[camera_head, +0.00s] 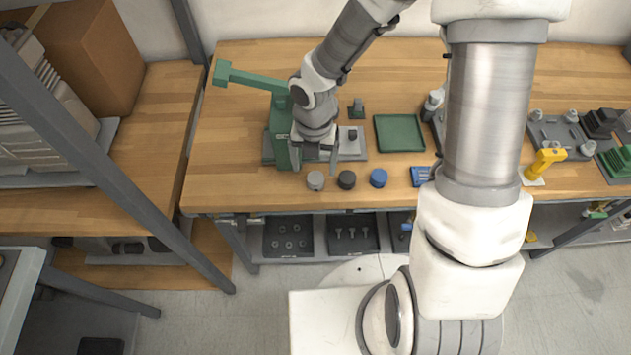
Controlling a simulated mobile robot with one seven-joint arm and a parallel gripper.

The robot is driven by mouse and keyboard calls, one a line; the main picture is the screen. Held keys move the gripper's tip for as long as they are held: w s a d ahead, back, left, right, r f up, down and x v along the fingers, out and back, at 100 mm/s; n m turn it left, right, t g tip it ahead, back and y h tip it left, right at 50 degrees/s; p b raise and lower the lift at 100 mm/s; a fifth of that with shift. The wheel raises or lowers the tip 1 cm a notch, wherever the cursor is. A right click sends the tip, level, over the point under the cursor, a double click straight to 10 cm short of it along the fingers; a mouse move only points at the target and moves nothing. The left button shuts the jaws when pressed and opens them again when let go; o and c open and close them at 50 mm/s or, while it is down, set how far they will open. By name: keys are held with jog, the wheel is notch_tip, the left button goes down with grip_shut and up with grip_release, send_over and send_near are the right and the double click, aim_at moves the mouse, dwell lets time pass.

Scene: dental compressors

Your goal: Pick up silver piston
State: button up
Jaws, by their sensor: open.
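The silver piston (315,180) is a small light-grey cylinder standing on the wooden workbench (245,198), near its front edge. A dark piston (347,180) and a blue piston (379,178) stand in a row to its right. My gripper (314,168) points down just behind and above the silver piston. Its two fingers are spread, with nothing seen between them. I cannot tell how high the fingertips are above the bench.
A green press-like fixture (280,115) on a grey base stands close to my gripper's left. Bins (288,236) sit on the shelf below.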

aim_at(315, 178)
jog(key=f, duration=0.2)
jog(key=f+b, duration=0.1)
jog(key=f, duration=0.2)
jog(key=shift+w+d+f, duration=0.15)
jog(key=shift+w+f, duration=0.05)
jog(key=shift+f, duration=0.1)
grip_shut()
